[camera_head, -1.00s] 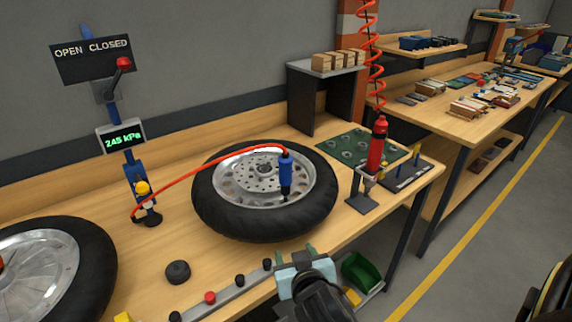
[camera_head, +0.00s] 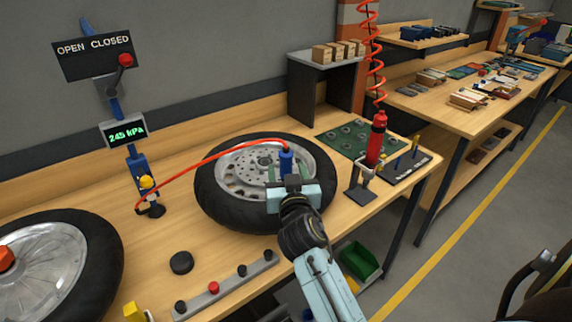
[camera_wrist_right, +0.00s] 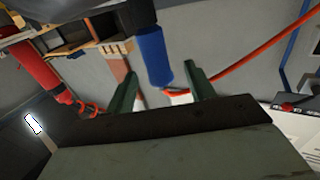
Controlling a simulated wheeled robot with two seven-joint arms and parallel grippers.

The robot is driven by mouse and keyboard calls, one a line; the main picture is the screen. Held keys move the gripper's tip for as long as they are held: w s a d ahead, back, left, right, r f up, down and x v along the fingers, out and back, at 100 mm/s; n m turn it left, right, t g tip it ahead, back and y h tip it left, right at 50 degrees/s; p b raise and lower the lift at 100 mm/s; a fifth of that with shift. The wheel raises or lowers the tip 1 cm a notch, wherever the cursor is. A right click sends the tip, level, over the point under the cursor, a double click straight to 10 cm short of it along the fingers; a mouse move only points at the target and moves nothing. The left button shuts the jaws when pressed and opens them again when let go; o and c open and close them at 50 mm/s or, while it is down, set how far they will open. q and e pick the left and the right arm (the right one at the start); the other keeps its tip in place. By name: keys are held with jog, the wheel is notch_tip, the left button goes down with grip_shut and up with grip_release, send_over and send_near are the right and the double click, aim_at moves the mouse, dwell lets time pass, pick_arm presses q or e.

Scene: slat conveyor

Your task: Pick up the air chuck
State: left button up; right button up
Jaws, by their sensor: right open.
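The air chuck (camera_head: 286,158) is a blue cylinder standing upright at the wheel, with a red hose running from its top to the left. The wheel (camera_head: 211,203) lies flat on the bench, with a black tyre and silver rim. My right gripper (camera_head: 288,174) is open and empty over the near part of the wheel, its fingers on either side of the chuck's line. It hides the chuck's lower part. In the right wrist view the chuck (camera_wrist_right: 154,56) shows between the two green fingers, nearer the left one; I cannot tell whether they touch. My left gripper is not in view.
A red tool (camera_head: 376,140) on a coiled hose stands right of the wheel. The gauge post (camera_head: 138,168) reads 245 kPa at the left. A button strip (camera_head: 228,287) and black puck (camera_head: 181,262) lie in front. A second wheel (camera_head: 105,250) is at far left.

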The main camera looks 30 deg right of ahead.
aim_at(287, 165)
jog(key=x, duration=0.4)
jog(key=shift+w+d+f+p, duration=0.15)
jog(key=shift+w+d+p, duration=0.15)
jog(key=shift+p, duration=0.1)
jog(key=shift+s, duration=0.1)
jog(key=c, duration=1.1)
